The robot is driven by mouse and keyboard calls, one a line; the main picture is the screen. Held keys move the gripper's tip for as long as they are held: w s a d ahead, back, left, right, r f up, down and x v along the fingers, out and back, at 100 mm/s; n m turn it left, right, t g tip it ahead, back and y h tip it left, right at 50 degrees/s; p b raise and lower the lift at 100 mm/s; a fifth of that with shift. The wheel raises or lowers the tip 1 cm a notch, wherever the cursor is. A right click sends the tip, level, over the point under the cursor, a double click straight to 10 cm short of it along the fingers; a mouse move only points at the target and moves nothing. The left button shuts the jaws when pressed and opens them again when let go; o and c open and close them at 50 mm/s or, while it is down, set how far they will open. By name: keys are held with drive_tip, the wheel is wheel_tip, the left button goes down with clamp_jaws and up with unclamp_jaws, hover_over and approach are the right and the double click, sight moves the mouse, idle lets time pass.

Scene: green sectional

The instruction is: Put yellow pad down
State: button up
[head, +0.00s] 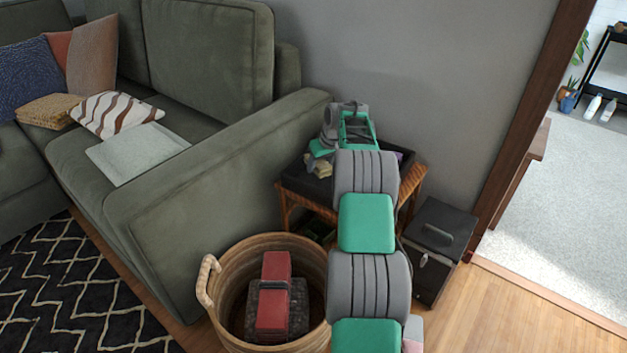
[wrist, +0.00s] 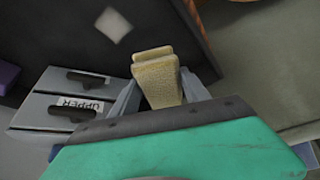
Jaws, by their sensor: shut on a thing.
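In the wrist view the pad (wrist: 157,82) stands out between the two grey fingers. My gripper (wrist: 160,92) is shut on it; in the head view the gripper (head: 320,154) is small and partly hidden by my arm. I cannot tell whether the pad touches the tray. A dark surface with a pale diamond mark (wrist: 114,24) lies beyond the pad in the wrist view.
The green sofa (head: 215,170) stands left of the table. A wicker basket (head: 215,300) with a red and dark object (head: 272,290) is in front. A dark box (head: 437,240) stands on the floor at right. A purple item (head: 404,156) shows on the table behind my arm.

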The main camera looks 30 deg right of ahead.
sight(312, 179)
drive_tip(key=shift+w+a+f, duration=0.25)
drive_tip(key=shift+w+f, duration=0.7)
drive_tip(key=shift+f, duration=0.15)
drive_tip(key=f, duration=0.1)
drive_tip(key=f+b, duration=0.2)
drive_tip(key=f, duration=0.1)
drive_tip(key=shift+w+a, duration=0.15)
drive_tip(key=shift+w, duration=0.15)
drive_tip(key=shift+r, duration=0.15)
